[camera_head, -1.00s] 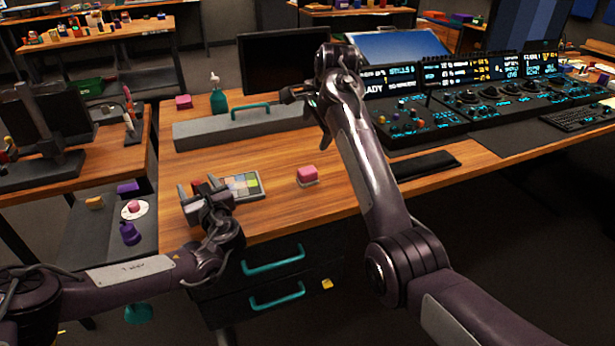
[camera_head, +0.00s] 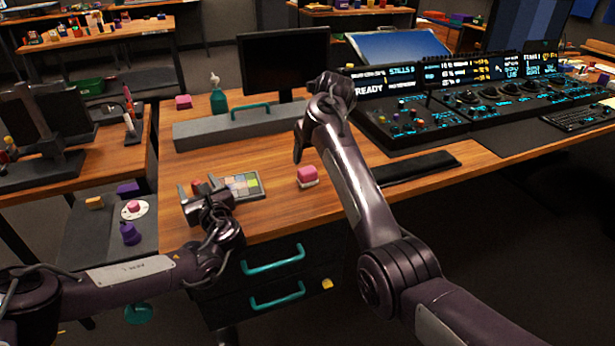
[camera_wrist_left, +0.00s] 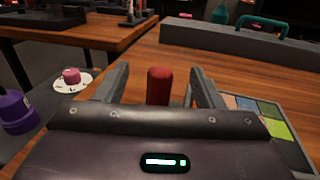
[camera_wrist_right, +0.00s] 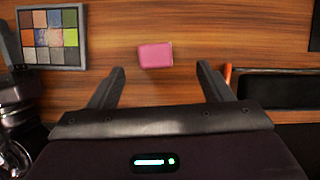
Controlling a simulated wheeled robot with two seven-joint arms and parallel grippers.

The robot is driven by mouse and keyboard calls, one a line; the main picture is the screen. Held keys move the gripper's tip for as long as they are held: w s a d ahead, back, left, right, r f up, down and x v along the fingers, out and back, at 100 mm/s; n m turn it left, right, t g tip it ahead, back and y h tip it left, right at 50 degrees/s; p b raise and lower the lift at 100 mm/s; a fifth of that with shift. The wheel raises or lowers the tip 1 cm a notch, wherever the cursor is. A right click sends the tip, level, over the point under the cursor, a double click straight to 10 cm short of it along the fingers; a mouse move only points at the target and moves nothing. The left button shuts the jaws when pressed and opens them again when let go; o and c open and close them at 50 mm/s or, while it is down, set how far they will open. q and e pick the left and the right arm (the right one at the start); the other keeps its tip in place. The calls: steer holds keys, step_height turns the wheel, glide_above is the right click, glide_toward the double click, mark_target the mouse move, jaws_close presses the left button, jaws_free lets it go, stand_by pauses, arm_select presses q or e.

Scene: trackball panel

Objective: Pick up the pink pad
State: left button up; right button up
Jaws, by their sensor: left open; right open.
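A pink pad (camera_head: 307,174) with a pale underside lies on the wooden desk, right of the color chart. In the right wrist view the pad (camera_wrist_right: 155,54) lies ahead of and between the fingertips, untouched. My right gripper (camera_wrist_right: 162,70) is open, empty and pointing down above the desk; in the head view a dark finger (camera_head: 299,148) shows just behind the pad. My left gripper (camera_head: 202,188) is open near the desk's left front edge. A red cylinder (camera_wrist_left: 159,84) stands between its fingers in the left wrist view; whether they touch is unclear.
The color chart (camera_head: 246,186) lies beside my left gripper. A long grey box (camera_head: 240,126) with a teal handle lies behind. A black rest (camera_head: 420,166) is to the right. Other pink pieces are a block (camera_head: 183,101) at the back and a knob (camera_head: 133,206) on a white disc.

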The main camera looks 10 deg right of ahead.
mark_target(308, 170)
steer(key=x, duration=0.8)
steer(key=shift+s+a+f, duration=0.15)
steer(key=shift+s+a, duration=0.1)
steer(key=shift+a, duration=0.05)
steer(key=c, duration=1.1)
step_height(308, 170, up, 10)
steer(key=shift+r, duration=0.1)
steer(key=shift+c, duration=0.2)
steer(key=o, duration=0.5)
steer(key=shift+c, duration=0.2)
steer(key=c, duration=0.3)
